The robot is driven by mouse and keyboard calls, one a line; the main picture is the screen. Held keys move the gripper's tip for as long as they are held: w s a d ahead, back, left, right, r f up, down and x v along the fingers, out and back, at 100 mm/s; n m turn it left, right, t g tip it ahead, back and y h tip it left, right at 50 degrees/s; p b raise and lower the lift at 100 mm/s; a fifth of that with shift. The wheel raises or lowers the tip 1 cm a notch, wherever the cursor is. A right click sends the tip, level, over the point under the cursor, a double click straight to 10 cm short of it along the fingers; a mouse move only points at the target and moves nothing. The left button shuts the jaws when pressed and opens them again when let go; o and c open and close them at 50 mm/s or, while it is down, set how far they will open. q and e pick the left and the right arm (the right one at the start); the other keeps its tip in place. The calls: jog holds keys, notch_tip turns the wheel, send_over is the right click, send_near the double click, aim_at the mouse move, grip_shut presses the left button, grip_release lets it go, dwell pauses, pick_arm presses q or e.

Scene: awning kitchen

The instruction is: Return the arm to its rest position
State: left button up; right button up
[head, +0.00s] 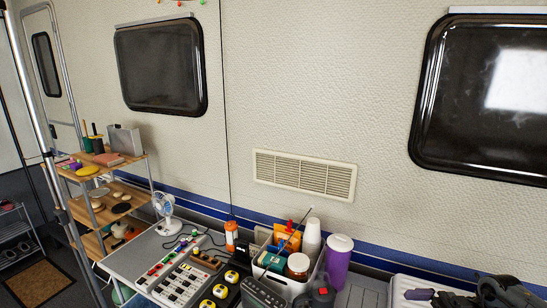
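A dark mechanical shape, which looks like my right gripper (490,292), shows at the bottom right corner. It is cut off by the lower edge, and its fingers are not clear enough to tell open from shut. It is over or beside a white ribbed case (405,284). My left gripper is not in view.
A grey table (140,258) holds a button panel (180,284), a small fan (165,210), an orange bottle (231,236), a filled white caddy (285,284) and a purple tumbler (338,262). A wooden shelf (105,165) stands left. The trailer wall (300,100) closes off the back.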

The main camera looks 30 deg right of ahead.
jog(key=a+f+n+g+h, duration=0.3)
jog(key=a+f+h, duration=0.2)
jog(key=a+f, duration=1.55)
jog(key=w+a+f+m+t+h, duration=0.35)
jog(key=a+f+h, duration=0.35)
jog(key=a, duration=0.3)
jog(key=s+a+r+m+g+h, duration=0.2)
jog(key=s+r+m+g+h, duration=0.4)
jog(key=s+r+m, duration=0.3)
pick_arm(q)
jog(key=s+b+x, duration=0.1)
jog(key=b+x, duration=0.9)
pick_arm(e)
notch_tip(320, 180, down, 11)
jog(key=s+m, duration=0.1)
pick_arm(q)
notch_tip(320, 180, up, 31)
jog(key=p, duration=3)
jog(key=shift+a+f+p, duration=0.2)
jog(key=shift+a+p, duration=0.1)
jog(key=shift+p, duration=0.05)
pick_arm(e)
notch_tip(320, 180, up, 31)
jog(key=shift+f, duration=0.15)
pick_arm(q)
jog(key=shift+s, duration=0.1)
pick_arm(e)
jog(key=shift+s+a, duration=0.1)
